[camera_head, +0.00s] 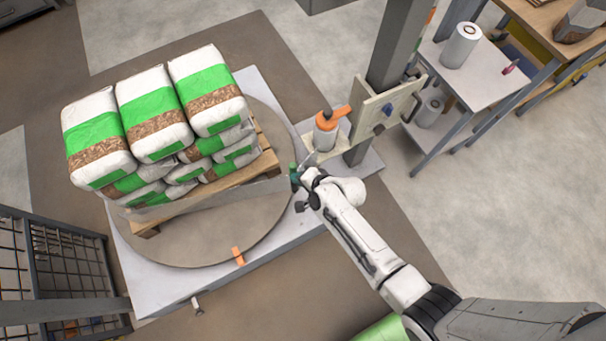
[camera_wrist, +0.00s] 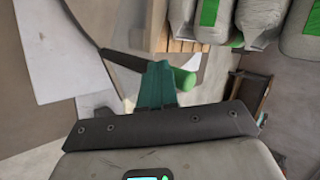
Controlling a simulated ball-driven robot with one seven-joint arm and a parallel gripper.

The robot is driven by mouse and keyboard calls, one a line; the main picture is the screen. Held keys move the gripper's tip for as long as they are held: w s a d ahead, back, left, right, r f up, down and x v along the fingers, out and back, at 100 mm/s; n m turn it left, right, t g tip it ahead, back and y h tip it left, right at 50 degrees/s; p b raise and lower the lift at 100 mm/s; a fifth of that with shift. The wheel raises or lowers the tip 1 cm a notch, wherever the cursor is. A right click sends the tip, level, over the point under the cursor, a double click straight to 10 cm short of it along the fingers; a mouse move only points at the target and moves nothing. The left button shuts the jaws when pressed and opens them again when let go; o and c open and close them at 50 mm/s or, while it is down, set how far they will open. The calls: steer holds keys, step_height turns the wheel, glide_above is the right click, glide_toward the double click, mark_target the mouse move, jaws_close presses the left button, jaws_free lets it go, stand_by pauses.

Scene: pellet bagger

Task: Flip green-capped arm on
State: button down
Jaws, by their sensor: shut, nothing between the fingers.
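The green-capped arm shows in the wrist view as a dark bar (camera_wrist: 122,59) running from the upper left to behind my fingers, with a bright green cap (camera_wrist: 185,79) just right of them. My gripper (camera_wrist: 157,82) has teal fingers that are shut and empty, close beside the cap; I cannot tell if they touch it. In the head view my gripper (camera_head: 296,178) is at the right edge of the round turntable (camera_head: 215,235), near the pallet's right corner. The arm's pivot is hidden there.
A wooden pallet (camera_head: 148,229) stacked with green-banded bags (camera_head: 152,110) stands on the turntable. An orange-topped wrap roll (camera_head: 326,132) is on a carriage by a grey post (camera_head: 398,45), just beyond my gripper. A mesh fence (camera_head: 55,262) stands at left.

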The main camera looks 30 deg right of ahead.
steer(key=shift+w+a, duration=0.4)
steer(key=shift+w, duration=0.25)
steer(key=shift+w+a, duration=0.35)
steer(key=shift+w, duration=0.25)
